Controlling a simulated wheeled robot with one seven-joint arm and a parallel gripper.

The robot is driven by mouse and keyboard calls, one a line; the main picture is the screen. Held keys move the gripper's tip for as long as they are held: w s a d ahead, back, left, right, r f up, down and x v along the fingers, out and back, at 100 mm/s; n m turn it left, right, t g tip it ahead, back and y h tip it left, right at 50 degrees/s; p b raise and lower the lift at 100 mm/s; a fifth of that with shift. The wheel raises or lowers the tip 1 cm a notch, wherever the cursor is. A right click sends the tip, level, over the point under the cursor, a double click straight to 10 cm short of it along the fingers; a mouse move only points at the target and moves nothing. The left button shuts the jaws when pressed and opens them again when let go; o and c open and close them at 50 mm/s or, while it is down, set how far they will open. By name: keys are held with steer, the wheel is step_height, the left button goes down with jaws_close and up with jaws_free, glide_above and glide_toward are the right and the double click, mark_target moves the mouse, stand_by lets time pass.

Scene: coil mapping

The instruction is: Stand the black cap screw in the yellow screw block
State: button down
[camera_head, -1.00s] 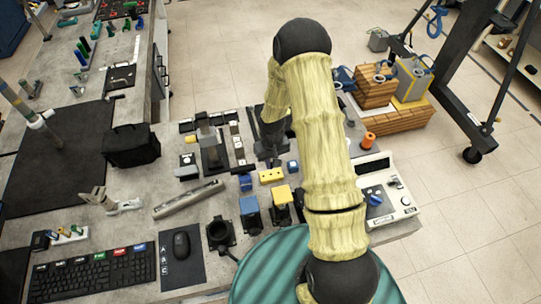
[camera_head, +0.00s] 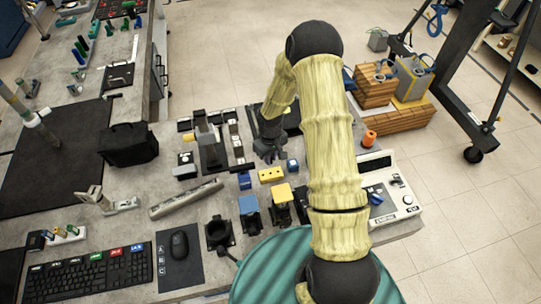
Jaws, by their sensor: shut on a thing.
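The yellow screw block (camera_head: 271,175) lies on the grey bench in the middle, with small dark holes in its top. My gripper (camera_head: 268,158) points down just behind the block, close to its far edge. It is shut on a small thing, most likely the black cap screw. The screw itself cannot be made out against the dark fingers, and its tilt cannot be told.
Small blue blocks (camera_head: 245,181) and (camera_head: 292,166) flank the yellow block. Blue-topped (camera_head: 249,204) and yellow-topped (camera_head: 282,193) fixtures stand in front. A grey bar (camera_head: 186,198) lies left. A white instrument (camera_head: 392,195) stands right, beyond my arm.

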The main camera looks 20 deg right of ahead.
mark_target(271, 174)
steer(key=shift+f+b, duration=0.8)
steer(key=shift+f, duration=0.55)
steer(key=shift+f+b, duration=0.9)
steer(key=shift+f, duration=0.25)
steer(key=shift+s+f+b, duration=0.1)
steer(key=shift+f+b, duration=0.9)
steer(key=shift+f, duration=0.3)
stand_by(0.8)
steer(key=c, duration=1.3)
jaws_free()
steer(key=shift+r, duration=0.5)
step_height(271, 174, up, 16)
steer(key=shift+r+b, duration=0.2)
steer(key=shift+b, duration=1)
